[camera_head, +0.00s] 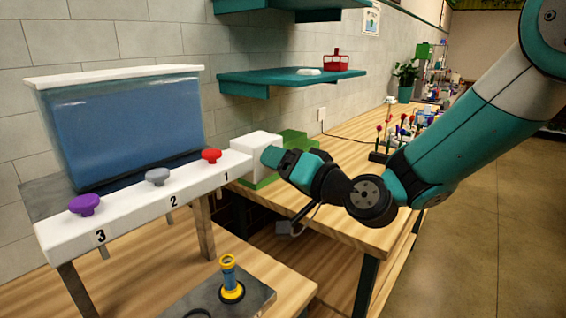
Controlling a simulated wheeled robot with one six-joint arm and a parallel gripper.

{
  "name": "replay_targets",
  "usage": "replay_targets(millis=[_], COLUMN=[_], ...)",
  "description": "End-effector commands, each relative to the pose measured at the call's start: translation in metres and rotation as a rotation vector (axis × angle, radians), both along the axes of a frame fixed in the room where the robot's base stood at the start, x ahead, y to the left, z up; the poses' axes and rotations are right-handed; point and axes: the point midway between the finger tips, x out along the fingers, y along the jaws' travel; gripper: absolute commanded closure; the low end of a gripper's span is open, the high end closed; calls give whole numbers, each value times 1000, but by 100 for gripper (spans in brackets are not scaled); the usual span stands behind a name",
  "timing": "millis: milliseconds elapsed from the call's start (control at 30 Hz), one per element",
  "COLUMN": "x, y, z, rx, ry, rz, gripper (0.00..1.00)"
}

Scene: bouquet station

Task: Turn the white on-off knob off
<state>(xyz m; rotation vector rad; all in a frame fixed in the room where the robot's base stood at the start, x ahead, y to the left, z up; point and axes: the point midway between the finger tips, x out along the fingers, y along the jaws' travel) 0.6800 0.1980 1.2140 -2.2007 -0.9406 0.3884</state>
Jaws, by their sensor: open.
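No white on-off knob can be made out; if it is on the white box, my gripper may hide it. The white box (249,145) stands on a green base at the left end of the wooden bench. My gripper (272,157) is open, its teal fingertips pointing left at the right part of the box's front. I cannot tell whether they touch the box or anything between them.
A white rail (134,208) carries purple (84,204), grey (158,176) and red (211,155) knobs below a blue water tank (130,125). A yellow-and-blue cylinder (229,278) stands on a dark plate. Teal shelves (290,77) hang above. Flowers (405,130) stand farther along the bench.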

Motion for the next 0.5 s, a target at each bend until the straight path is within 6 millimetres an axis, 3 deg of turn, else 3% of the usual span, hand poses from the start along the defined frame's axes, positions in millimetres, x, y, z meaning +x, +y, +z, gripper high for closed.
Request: replay_targets(millis=[67, 267, 500], x=[0, 0, 0], y=[0, 0, -1], z=[0, 0, -1], rx=[0, 0, -7], ry=[0, 0, -10], rz=[0, 0, -1], gripper=[38, 84, 85])
